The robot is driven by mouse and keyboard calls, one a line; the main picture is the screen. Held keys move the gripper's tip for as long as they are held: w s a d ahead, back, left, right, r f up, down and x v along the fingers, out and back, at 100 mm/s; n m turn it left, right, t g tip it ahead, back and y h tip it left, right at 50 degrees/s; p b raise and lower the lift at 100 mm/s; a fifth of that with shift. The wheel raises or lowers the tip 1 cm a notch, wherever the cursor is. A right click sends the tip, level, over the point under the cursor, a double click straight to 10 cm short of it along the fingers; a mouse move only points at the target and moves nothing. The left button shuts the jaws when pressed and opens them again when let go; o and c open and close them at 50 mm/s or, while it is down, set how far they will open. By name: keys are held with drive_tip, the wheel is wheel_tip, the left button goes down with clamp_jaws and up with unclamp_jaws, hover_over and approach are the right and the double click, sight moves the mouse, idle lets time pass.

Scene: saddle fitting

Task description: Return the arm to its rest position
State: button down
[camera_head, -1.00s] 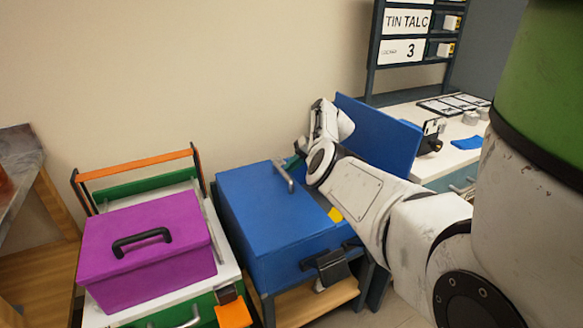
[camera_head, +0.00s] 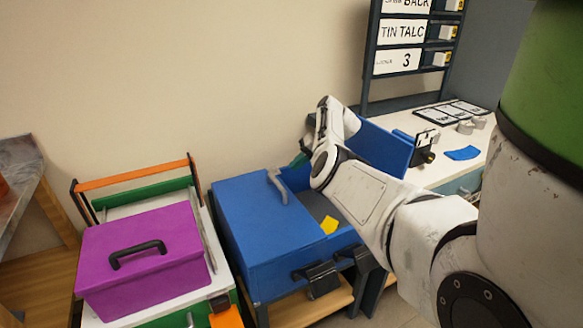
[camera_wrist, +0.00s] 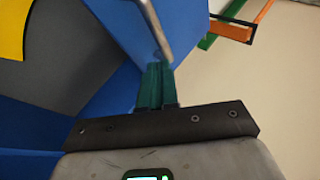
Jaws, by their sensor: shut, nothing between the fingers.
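My arm reaches from the right over the open blue box (camera_head: 262,235) in the head view. My gripper (camera_head: 299,160) is at the far side of the box, partly hidden behind my wrist. In the wrist view its teal fingers (camera_wrist: 156,85) are together with nothing between them. Their tips are close to the grey bar handle (camera_wrist: 153,30) on the blue box; I cannot tell whether they touch. The handle also shows in the head view (camera_head: 277,186). A yellow piece (camera_head: 329,225) lies inside the box on a grey floor.
A purple case (camera_head: 140,260) with a black handle sits on a white-topped stand at left, with an orange bar (camera_head: 135,175) behind. A white counter (camera_head: 440,168) with small items and a labelled rack (camera_head: 400,60) stand at back right. A wall is behind.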

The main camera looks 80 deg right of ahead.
drive_tip(key=s+d+r, duration=0.2)
drive_tip(key=s, duration=0.4)
drive_tip(key=shift+r, duration=0.25)
drive_tip(key=shift+r, duration=0.1)
